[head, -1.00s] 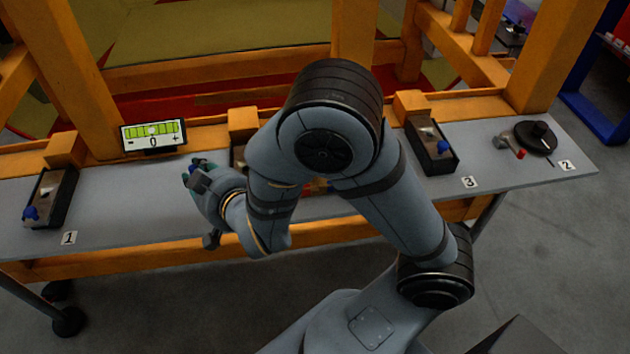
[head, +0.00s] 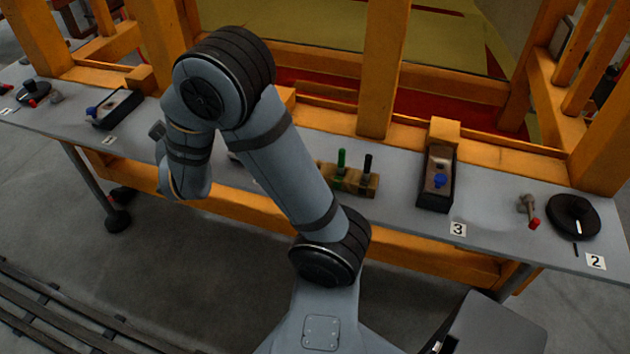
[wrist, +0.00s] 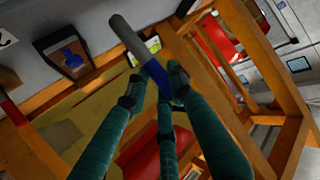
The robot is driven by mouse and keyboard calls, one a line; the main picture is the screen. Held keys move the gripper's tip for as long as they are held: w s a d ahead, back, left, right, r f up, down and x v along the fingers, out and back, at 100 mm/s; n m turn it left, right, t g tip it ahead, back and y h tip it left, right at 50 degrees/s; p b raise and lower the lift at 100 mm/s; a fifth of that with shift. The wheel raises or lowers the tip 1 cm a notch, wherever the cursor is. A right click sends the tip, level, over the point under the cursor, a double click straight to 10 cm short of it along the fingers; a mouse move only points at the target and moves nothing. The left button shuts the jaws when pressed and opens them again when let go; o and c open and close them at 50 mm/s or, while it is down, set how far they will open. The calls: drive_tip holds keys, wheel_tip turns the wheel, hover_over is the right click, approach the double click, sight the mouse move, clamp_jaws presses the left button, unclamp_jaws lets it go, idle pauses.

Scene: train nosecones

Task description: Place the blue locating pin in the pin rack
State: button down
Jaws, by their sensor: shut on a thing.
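In the wrist view, my gripper (wrist: 155,82), with teal fingers, is shut on the blue locating pin. The pin's blue part (wrist: 155,72) is between the fingertips and its grey rod (wrist: 127,36) sticks out beyond them. In the head view, the pin rack (head: 350,180) is a wooden block on the grey bench. My gripper and the held pin are hidden behind my arm there.
Black boxes with blue knobs stand at the left (head: 116,108) and right (head: 436,180) of the bench. A black dial (head: 574,217) and a red-tipped part (head: 529,210) lie far right. Orange posts (head: 385,70) rise behind the bench.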

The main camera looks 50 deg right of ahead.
drive_tip(key=s+d+m+g+h+b, duration=0.2)
drive_tip(key=s+d+m+g+h, duration=0.15)
drive_tip(key=d, duration=0.45)
drive_tip(key=s+d+m+g+h+b, duration=0.1)
drive_tip(key=s+d+m+g+h, duration=0.2)
drive_tip(key=d, duration=0.5)
drive_tip(key=s+d+f+m+g+b, duration=0.15)
drive_tip(key=s+m+g, duration=0.3)
drive_tip(key=s, duration=0.85)
drive_tip(key=s+d+m+g+b, duration=0.1)
drive_tip(key=s+d+m+g, duration=0.3)
drive_tip(key=s, duration=0.9)
drive_tip(key=w+d+f+p, duration=0.2)
drive_tip(key=w+f, duration=0.8)
drive_tip(key=f, duration=0.1)
drive_tip(key=shift+w+d+m+g, duration=0.25)
drive_tip(key=shift+w+m+g, duration=0.05)
drive_tip(key=shift+g, duration=0.1)
drive_tip(key=shift+f, duration=0.15)
drive_tip(key=c, duration=1.6)
unclamp_jaws()
